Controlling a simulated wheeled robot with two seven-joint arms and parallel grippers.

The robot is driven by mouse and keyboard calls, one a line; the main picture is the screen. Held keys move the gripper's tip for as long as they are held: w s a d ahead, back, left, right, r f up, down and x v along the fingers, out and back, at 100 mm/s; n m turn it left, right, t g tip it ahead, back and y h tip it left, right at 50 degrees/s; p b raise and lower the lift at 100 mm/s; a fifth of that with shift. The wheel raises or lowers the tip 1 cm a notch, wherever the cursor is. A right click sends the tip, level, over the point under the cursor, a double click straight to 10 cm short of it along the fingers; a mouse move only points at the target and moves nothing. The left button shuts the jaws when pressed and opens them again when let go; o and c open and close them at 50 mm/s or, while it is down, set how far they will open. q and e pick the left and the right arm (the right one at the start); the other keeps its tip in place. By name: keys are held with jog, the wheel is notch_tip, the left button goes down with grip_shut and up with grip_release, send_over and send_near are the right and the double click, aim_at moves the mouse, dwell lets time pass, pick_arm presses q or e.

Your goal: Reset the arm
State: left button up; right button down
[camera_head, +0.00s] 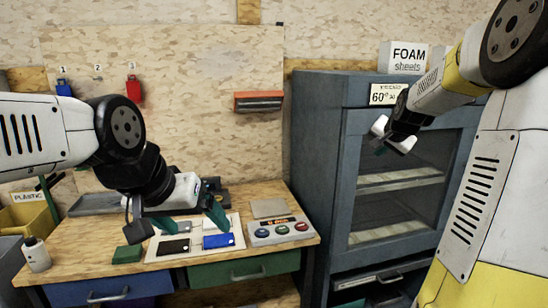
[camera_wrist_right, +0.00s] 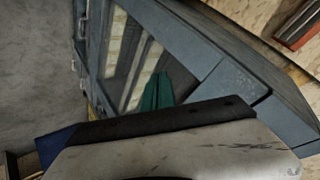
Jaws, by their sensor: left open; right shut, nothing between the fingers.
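My left arm comes in from the left over the workbench. Its gripper (camera_head: 191,219) points down with its teal fingers apart, above a white board (camera_head: 197,249) that carries a black item (camera_head: 173,246) and a blue item (camera_head: 218,241). Nothing shows between the fingers. My right arm comes in from the upper right. Its gripper (camera_head: 380,148) is raised in front of the grey cabinet (camera_head: 341,180), clear of the bench. In the right wrist view the teal fingers (camera_wrist_right: 156,92) lie together, shut and empty, with the cabinet's glass door behind them.
A control box (camera_head: 280,230) with several coloured buttons stands at the board's right. A green block (camera_head: 127,254) and a white bottle (camera_head: 36,254) are on the left of the workbench (camera_head: 90,278). A FOAM sheets box (camera_head: 403,58) sits on the cabinet. An orange-and-black holder (camera_head: 258,102) hangs on the wall.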

jog(key=s+a+r+n+g+y, duration=0.15)
jog(key=s+a+n, duration=0.35)
jog(key=s+a, duration=0.9)
jog(key=s+a+f+n+g+y, duration=0.1)
jog(key=s+a+f+n, duration=0.1)
jog(key=s, duration=0.7)
jog(key=s+a+f+n+g, duration=0.1)
jog(key=s+a+f+n, duration=0.1)
jog(key=s, duration=0.8)
jog(key=shift+a+n+y, duration=0.15)
jog(key=shift+n+y, duration=0.15)
jog(key=shift+y, duration=0.05)
